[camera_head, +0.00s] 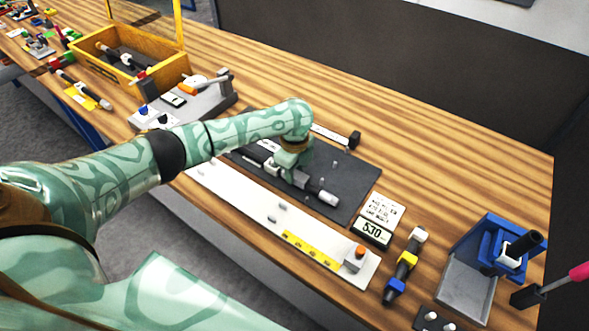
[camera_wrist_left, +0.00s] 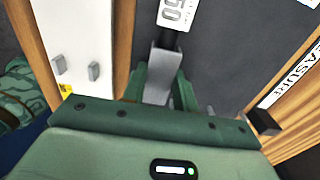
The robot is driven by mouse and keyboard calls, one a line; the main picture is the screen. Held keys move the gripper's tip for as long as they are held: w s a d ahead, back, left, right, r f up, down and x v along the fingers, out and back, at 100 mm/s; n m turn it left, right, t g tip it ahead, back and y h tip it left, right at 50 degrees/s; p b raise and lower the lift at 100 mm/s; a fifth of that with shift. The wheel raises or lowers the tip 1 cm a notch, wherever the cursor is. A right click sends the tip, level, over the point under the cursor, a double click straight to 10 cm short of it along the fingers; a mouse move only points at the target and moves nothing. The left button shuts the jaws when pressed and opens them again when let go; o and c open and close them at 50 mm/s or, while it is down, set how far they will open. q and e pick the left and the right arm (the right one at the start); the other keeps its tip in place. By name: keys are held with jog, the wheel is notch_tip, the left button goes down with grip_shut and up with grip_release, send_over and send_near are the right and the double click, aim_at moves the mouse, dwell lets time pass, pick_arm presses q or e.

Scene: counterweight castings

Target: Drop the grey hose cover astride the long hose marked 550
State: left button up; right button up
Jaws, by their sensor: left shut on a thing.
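The long hose (camera_head: 318,193) is dark with a pale end and lies on the black mat (camera_head: 345,180). In the left wrist view its white label (camera_wrist_left: 175,12) shows the digits 50; the rest is cut off. My left gripper (camera_head: 287,170) is over the hose, pointing down. It is shut on the grey hose cover (camera_wrist_left: 164,62), a channel-shaped piece between the green fingers (camera_wrist_left: 160,90). The cover lines up with the hose beyond it. The gripper hides much of the cover and hose, so I cannot tell whether they touch. My right gripper is not in view.
A white board (camera_head: 235,193) with pegs and a yellow strip lies along the near edge. A card reading 530 (camera_head: 372,232), a yellow-blue-black tool (camera_head: 402,270) and a blue fixture (camera_head: 490,250) stand right. A yellow crate (camera_head: 165,75) is at the back left. The back right is clear.

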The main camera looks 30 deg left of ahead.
pick_arm(q)
jog(key=shift+f, duration=0.55)
jog(key=o, duration=0.8)
jog(key=shift+r, duration=0.15)
notch_tip(320, 180, up, 7)
jog(key=p, duration=0.7)
jog(key=shift+p, duration=0.35)
jog(key=shift+s+f, duration=0.1)
jog(key=shift+f, duration=0.1)
